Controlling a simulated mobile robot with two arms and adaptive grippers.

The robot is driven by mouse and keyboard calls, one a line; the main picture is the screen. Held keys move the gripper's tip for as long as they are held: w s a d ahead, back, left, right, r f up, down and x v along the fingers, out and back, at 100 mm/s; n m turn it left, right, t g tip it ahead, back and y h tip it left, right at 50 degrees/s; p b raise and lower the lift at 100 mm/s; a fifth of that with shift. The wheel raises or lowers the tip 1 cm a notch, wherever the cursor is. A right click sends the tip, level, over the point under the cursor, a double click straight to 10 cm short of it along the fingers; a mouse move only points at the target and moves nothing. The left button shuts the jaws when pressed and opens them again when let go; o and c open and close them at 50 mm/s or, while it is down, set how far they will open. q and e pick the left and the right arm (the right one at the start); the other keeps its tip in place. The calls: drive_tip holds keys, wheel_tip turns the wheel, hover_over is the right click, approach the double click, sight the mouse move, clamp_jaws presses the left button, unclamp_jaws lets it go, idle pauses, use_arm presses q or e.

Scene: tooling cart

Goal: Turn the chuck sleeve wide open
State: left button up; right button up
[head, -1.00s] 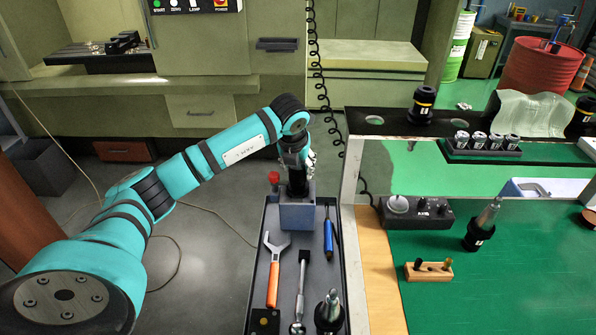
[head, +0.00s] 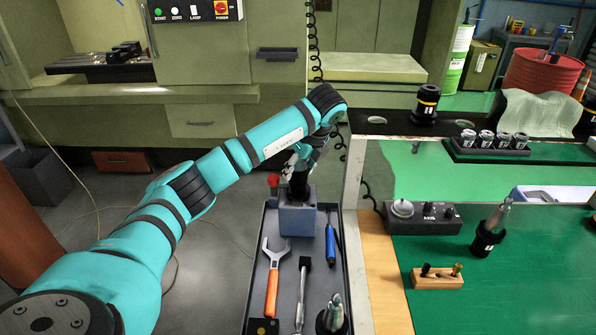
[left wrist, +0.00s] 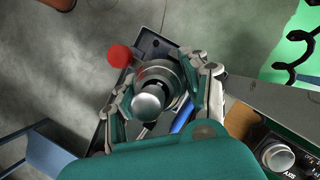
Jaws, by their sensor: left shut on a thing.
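The chuck (head: 299,184) stands upright in a blue-grey block (head: 297,216) at the far end of the narrow cart tray (head: 262,240). My left gripper (head: 296,170) reaches down over it from above, and my arm hides part of the chuck. In the left wrist view the metal chuck (left wrist: 152,100) sits between the two fingers of my left gripper (left wrist: 162,92), which are shut on its sleeve. A red knob (head: 273,180) is beside the block, to the left; it also shows in the left wrist view (left wrist: 119,55). My right gripper is not in view.
The green bench (head: 520,290) at right holds other holders and a control box (head: 423,217).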

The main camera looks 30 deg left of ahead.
use_arm(q)
drive_tip(key=shift+r+n+g, duration=0.1)
drive_tip(key=shift+n+g, duration=0.3)
drive_tip(key=shift+n, duration=0.6)
drive_tip(key=shift+r+n+g, duration=0.1)
drive_tip(key=shift+n+g, duration=0.3)
drive_tip(key=shift+n, duration=0.5)
drive_tip(key=n+g+p, duration=0.1)
drive_tip(key=n, duration=0.2)
drive_tip(key=shift+p, duration=0.4)
drive_tip(key=shift+n+g+h+p, duration=0.35)
drive_tip(key=shift+n+g, duration=0.25)
drive_tip(key=shift+n, duration=1)
drive_tip(key=o, duration=1.2)
drive_tip(key=shift+s, duration=0.1)
drive_tip(key=shift+c, duration=0.2)
